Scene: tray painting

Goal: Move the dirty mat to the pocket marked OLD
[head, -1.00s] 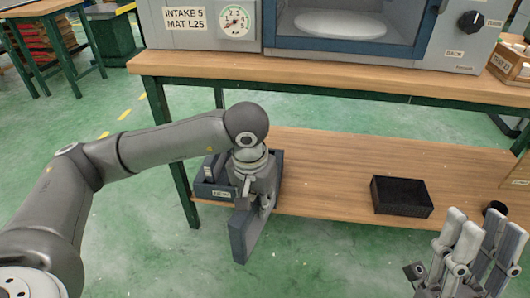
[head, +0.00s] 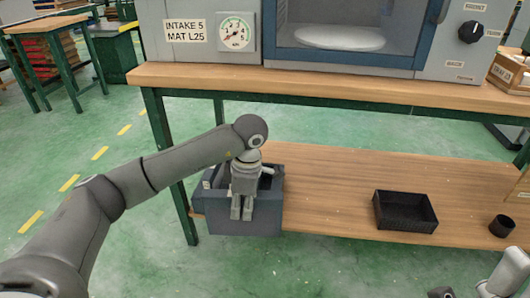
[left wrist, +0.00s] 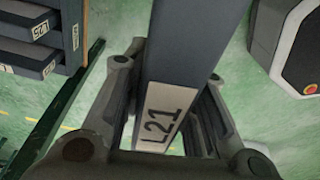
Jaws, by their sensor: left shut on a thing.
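A flat blue-grey mat (head: 266,221) is held on edge in front of the low shelf. In the left wrist view its narrow edge (left wrist: 185,50) carries a white label reading L21. My left gripper (head: 241,214) is shut on it, with fingers (left wrist: 165,115) on both sides. A blue-grey pocket rack (head: 275,180) stands on the shelf just behind, partly hidden by the mat and gripper. My right gripper (head: 490,285) is mostly cut off at the lower right.
A black tray (head: 405,211) and a small dark cup (head: 501,226) are on the lower shelf (head: 330,190). A machine (head: 196,35) labelled INTAKE 5 MAT L25 stands on the bench above. The bench leg (head: 172,170) is close left of the rack.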

